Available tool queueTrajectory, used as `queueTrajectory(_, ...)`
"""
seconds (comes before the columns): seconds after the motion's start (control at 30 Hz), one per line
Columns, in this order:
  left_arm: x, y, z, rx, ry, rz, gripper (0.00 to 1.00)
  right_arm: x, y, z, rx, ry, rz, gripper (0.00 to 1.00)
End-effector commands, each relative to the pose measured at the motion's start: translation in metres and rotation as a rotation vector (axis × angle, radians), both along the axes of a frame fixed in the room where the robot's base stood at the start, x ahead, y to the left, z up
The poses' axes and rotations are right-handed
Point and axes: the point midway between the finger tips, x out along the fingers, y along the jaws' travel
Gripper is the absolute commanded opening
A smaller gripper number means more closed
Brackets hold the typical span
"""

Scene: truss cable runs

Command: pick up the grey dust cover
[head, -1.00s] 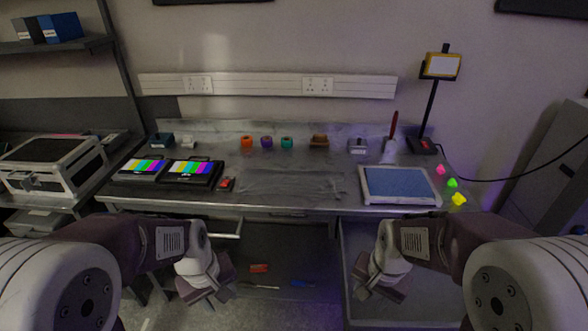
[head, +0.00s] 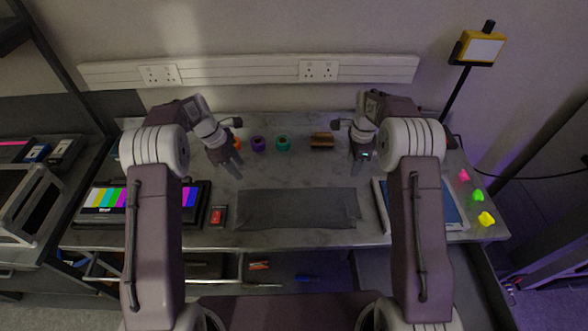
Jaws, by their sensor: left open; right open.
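The grey dust cover (head: 297,209) lies flat on the workbench near its front edge, in the middle of the head view. It looks like a dark, slightly wrinkled cloth. My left gripper (head: 231,166) is open and empty above the bench, behind and to the left of the cover. My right gripper (head: 359,168) is open and empty, behind and to the right of the cover. Neither gripper touches the cover.
Behind the cover stand an orange roll, a purple roll (head: 258,144), a teal roll (head: 283,143) and a brown block (head: 322,140). A red-and-black device (head: 217,215) sits left of the cover. A blue-topped panel (head: 452,207) lies right, partly hidden by my arm.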

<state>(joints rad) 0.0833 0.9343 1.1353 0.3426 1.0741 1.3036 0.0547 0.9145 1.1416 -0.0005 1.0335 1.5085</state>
Motion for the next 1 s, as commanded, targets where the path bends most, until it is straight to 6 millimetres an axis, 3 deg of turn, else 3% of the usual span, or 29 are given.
queueTrajectory(0.1, -0.01, 0.004, -0.01, -0.004, 0.053, 0.01, 0.42, -0.011, -0.003, -0.01, 0.003, 0.052, -0.007, 0.42)
queueTrajectory(0.37, -0.011, 0.006, -0.02, -0.004, 0.055, 0.012, 0.42, -0.012, -0.004, -0.02, 0.004, 0.056, -0.009, 0.42)
queueTrajectory(0.73, -0.012, 0.006, -0.082, -0.004, 0.055, 0.011, 0.42, -0.012, -0.004, -0.082, 0.004, 0.055, -0.008, 0.42)
queueTrajectory(1.0, -0.011, 0.006, -0.092, -0.003, 0.053, 0.011, 0.42, -0.012, -0.004, -0.091, 0.003, 0.051, -0.008, 0.42)
